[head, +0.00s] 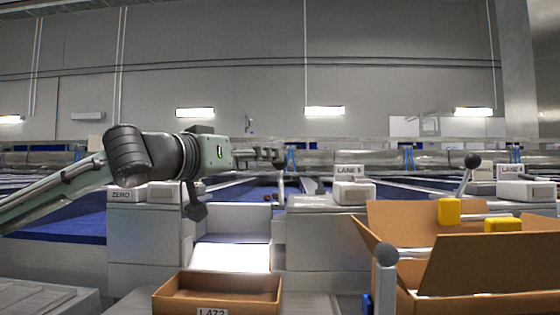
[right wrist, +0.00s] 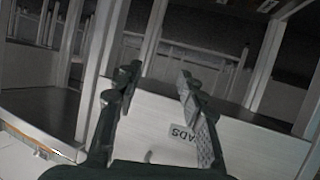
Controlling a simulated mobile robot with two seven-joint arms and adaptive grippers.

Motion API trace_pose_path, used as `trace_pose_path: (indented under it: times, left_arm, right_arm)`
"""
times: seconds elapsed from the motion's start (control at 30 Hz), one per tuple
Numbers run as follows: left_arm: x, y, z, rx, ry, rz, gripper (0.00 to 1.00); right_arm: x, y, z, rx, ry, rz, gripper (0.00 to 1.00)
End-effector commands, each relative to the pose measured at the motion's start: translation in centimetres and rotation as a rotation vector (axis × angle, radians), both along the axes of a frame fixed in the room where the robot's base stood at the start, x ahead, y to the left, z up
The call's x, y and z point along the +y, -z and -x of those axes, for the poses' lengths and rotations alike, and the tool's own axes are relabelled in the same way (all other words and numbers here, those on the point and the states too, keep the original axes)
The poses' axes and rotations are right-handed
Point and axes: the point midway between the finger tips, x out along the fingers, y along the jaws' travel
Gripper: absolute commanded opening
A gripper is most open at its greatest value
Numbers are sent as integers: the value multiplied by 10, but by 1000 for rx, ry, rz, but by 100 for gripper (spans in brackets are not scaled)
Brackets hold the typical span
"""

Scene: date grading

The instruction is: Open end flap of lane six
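No sign reading lane six is legible. Left of the LANE 5 sign (head: 350,172) is a lane end with a grey upright panel (head: 232,219) above a bright white sloping surface (head: 230,256); I cannot tell whether this panel is the flap. My left gripper (head: 277,157) reaches in from the left above this lane end, pointing right, apart from the panel; its fingers are too small to read. In the right wrist view my right gripper (right wrist: 157,77) has its fingers apart with nothing between them, before a pale panel with a label (right wrist: 185,132).
A brown box (head: 217,296) with an L472 label stands below the white slope.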

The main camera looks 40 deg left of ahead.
Motion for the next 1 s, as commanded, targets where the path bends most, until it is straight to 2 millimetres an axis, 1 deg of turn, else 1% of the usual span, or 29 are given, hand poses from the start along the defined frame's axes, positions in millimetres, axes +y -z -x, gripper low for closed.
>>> trace_pose_path:
  times: [0.17, 0.3, 0.5, 0.7, 1.0]
  left_arm:
    - [-2, -1, -19, 2, 4, 3, 49]
    - [-2, -2, -36, 1, 3, 3, 49]
    - [-3, -1, -56, 1, 1, 3, 49]
    - [-3, 0, -67, 2, 0, 0, 49]
    - [-3, 0, -69, 1, -1, -1, 49]
  right_arm:
    - [-22, 25, 13, 145, 39, 59, 40]
    - [-41, 44, 28, 263, 73, 104, 40]
    - [-62, 63, 48, 395, 112, 150, 40]
    - [-73, 72, 59, 460, 132, 171, 40]
    - [-74, 74, 61, 471, 135, 175, 40]
